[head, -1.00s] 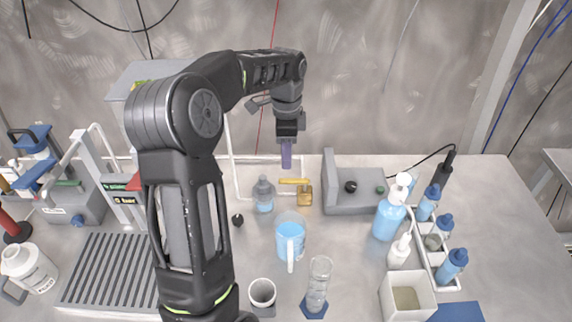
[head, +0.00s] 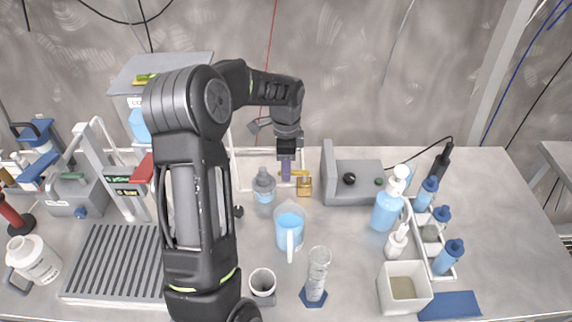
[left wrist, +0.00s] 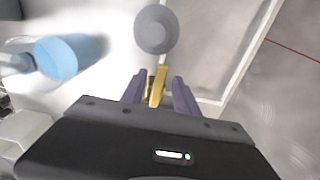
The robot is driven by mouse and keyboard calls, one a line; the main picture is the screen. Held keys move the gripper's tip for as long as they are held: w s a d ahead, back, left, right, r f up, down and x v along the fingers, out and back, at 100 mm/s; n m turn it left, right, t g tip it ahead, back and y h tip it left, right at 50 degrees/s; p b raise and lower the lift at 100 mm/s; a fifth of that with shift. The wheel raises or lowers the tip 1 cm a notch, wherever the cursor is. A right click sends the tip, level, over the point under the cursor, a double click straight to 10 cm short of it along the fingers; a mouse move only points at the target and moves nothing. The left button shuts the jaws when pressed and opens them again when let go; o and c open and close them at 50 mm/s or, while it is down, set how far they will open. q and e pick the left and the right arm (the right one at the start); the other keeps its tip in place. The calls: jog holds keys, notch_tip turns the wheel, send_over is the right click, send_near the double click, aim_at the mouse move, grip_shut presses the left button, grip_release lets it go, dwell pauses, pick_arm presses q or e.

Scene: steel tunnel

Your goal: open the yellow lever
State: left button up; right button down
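The yellow lever (head: 301,174) sits on a brass valve (head: 304,188) at the back of the table, beside a white pipe frame. My left gripper (head: 286,180) points down at the lever, and its purple fingers partly hide it in the head view. In the left wrist view the lever (left wrist: 157,88) stands between the two purple fingers of my left gripper (left wrist: 158,92). The fingers are apart, with a small gap on each side of the lever. My right gripper is in neither view.
A grey-capped bottle (head: 264,187) stands just left of the valve; its round cap (left wrist: 156,29) shows in the wrist view. A jug of blue liquid (head: 289,229) stands in front. Clear table lies at far right.

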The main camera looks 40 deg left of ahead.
pick_arm(q)
jog(key=shift+c, duration=0.5)
grip_shut()
dwell(0.9)
